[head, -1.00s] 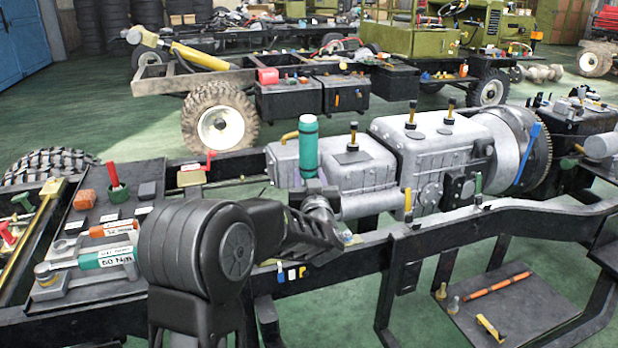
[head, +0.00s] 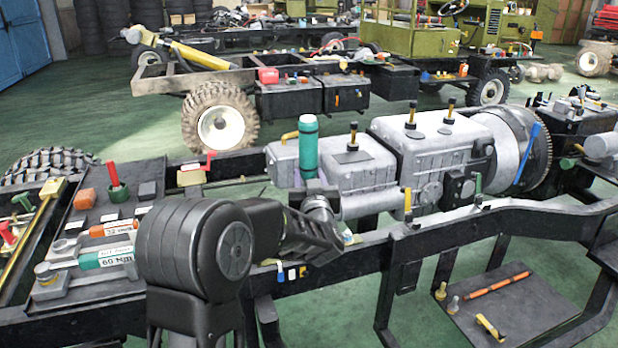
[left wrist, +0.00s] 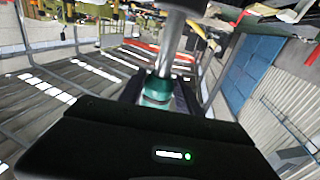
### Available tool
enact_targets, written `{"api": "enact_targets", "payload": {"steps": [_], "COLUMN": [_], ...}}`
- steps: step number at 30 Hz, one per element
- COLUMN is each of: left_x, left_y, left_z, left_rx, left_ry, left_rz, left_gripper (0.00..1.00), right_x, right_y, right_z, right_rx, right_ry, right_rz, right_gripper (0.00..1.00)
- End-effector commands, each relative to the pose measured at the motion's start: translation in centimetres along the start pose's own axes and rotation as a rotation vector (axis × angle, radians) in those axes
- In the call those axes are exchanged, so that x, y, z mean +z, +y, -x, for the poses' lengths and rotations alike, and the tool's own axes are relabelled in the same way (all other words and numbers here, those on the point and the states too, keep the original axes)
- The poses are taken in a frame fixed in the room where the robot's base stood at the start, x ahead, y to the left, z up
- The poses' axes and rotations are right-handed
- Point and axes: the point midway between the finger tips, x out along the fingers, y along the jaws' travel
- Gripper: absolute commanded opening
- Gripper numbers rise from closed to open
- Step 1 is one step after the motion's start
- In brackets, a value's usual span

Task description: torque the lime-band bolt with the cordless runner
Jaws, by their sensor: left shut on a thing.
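A grey shaft extends from the teal body toward the top of that view. I cannot make out a lime band on any bolt. My right gripper is not in view.
The black chassis rail (head: 345,262) runs across the front, with small coloured clips on it. A dark tray at left bears an orange labelled cylinder (head: 112,229) and a teal one marked 60 Nm (head: 106,257). The grey gearbox (head: 430,150) stands close behind the held tool.

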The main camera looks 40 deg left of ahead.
Motion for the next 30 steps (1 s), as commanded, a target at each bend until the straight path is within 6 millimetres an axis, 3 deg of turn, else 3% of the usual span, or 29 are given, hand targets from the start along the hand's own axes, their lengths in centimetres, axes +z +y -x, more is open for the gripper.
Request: {"api": "enact_targets", "payload": {"steps": [30], "left_x": [0.8], "left_y": [0.0], "left_z": [0.0], "left_rx": [-0.001], "left_ry": [0.007], "left_rz": [0.001], "left_gripper": [0.00], "right_x": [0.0], "right_y": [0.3], "right_z": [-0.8], "right_rx": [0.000], "right_ry": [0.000], "right_rz": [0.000], "right_gripper": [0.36]}}
